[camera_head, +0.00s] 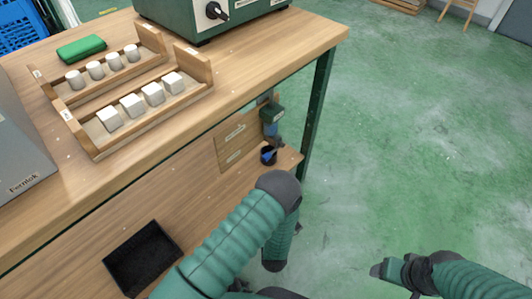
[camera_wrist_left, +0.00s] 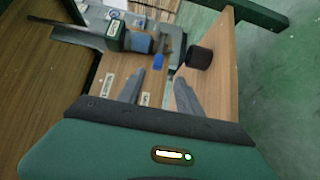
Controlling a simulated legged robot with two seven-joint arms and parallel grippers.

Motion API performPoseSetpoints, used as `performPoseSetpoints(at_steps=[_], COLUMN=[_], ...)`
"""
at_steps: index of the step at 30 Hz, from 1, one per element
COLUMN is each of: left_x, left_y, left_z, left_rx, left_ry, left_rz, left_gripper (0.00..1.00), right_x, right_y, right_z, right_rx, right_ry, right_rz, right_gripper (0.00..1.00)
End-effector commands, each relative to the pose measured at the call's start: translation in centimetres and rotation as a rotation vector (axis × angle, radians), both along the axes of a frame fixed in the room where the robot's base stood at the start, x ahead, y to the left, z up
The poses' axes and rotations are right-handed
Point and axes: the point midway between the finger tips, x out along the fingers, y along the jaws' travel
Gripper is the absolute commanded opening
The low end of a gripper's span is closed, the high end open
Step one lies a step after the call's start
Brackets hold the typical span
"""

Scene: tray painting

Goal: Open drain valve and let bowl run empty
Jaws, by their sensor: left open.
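In the left wrist view a green valve-like body (camera_wrist_left: 115,36) with a blue collar (camera_wrist_left: 139,43) sits beside a grey metal bracket and a small blue piece (camera_wrist_left: 158,62). In the head view this green fitting (camera_head: 273,113) is under the bench's right end. A black cup-like part (camera_wrist_left: 200,57) is to its right in the wrist view. My left gripper (camera_wrist_left: 157,85) is open and empty, its fingers pointing at these parts, apart from the blue piece. In the head view my left gripper is hidden. My right gripper (camera_head: 378,270) is low at right; its finger gap is unclear. I cannot identify a bowl.
The workbench (camera_head: 250,75) carries wooden racks (camera_head: 95,150) of white blocks, a green case (camera_head: 81,48) and a green machine (camera_head: 195,20). A black tray (camera_head: 143,260) is on the lower shelf. A green bench leg (camera_head: 318,115) stands close to the fitting.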

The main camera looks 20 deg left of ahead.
Motion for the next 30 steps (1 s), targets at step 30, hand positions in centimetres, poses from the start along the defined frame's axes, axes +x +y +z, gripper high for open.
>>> performPoseSetpoints(at_steps=[30], left_x=[14.6], left_y=[7.1], left_z=[-0.2], left_rx=[-0.009], left_ry=[0.002], left_rz=[-0.003], left_gripper=[0.42], right_x=[0.0], right_y=[-0.2], right_z=[-7.9], right_rx=[-0.001], right_ry=[0.0], right_rz=[-0.002], right_gripper=[0.72])
